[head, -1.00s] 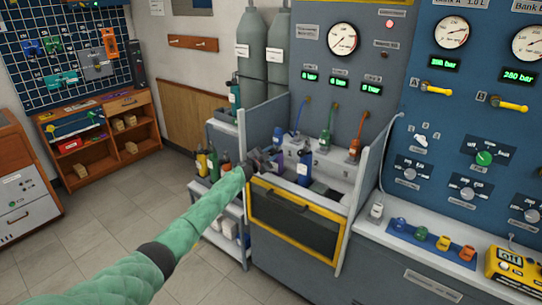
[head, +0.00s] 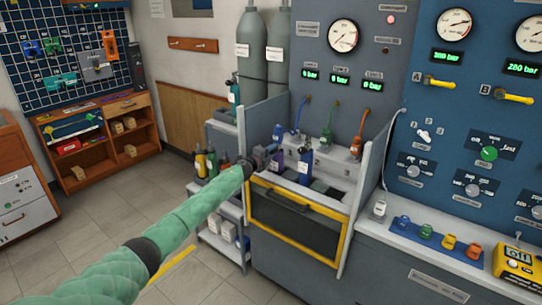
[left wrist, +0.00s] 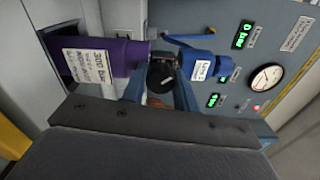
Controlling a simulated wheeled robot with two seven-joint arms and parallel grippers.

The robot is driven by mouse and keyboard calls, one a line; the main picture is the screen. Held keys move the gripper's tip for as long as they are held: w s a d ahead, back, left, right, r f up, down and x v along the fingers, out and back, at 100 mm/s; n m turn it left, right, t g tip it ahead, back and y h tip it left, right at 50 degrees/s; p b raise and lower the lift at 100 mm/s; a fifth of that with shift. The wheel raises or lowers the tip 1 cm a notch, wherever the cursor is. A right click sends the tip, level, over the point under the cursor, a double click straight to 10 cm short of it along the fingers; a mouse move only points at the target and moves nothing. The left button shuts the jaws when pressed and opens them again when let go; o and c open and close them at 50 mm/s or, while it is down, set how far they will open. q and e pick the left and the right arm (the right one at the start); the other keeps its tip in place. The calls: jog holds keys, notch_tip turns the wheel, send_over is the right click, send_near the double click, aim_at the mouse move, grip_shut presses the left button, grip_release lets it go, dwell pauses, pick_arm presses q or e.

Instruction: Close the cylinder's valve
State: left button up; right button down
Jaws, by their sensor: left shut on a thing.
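A purple cylinder (head: 279,161) with a white label stands at the left in the open bay of the grey bench. In the left wrist view the purple cylinder (left wrist: 121,57) lies sideways across the picture, with a black valve knob (left wrist: 161,75) at its top end. A blue fitting (left wrist: 198,66) with a white label is beyond the knob. My left gripper (head: 264,156) is at the top of the purple cylinder; in the left wrist view its blue-grey fingers (left wrist: 160,88) sit on either side of the black knob, shut on it. My right gripper is not in view.
A blue cylinder (head: 304,167) stands right of the purple one. Blue (head: 296,131), green (head: 327,133) and orange (head: 357,143) hose fittings hang behind. The bay has pale side walls and a yellow-framed front (head: 298,222). A cart with several small cylinders (head: 205,162) stands left.

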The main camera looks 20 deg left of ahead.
pick_arm(q)
jog(key=shift+f+m+b, duration=0.2)
jog(key=shift+m+b, duration=0.25)
jog(key=shift+m, duration=0.65)
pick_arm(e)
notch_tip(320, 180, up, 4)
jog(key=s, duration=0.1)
pick_arm(q)
jog(key=m+b, duration=0.2)
jog(key=m, duration=0.3)
jog(key=shift+m, duration=0.6)
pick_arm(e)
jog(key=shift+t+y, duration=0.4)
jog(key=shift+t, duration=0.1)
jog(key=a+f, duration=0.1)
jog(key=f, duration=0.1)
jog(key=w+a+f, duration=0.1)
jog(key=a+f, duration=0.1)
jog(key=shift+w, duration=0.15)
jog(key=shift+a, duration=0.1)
pick_arm(q)
jog(key=o, duration=1)
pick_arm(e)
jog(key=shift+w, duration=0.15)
pick_arm(q)
jog(key=shift+r, duration=0.1)
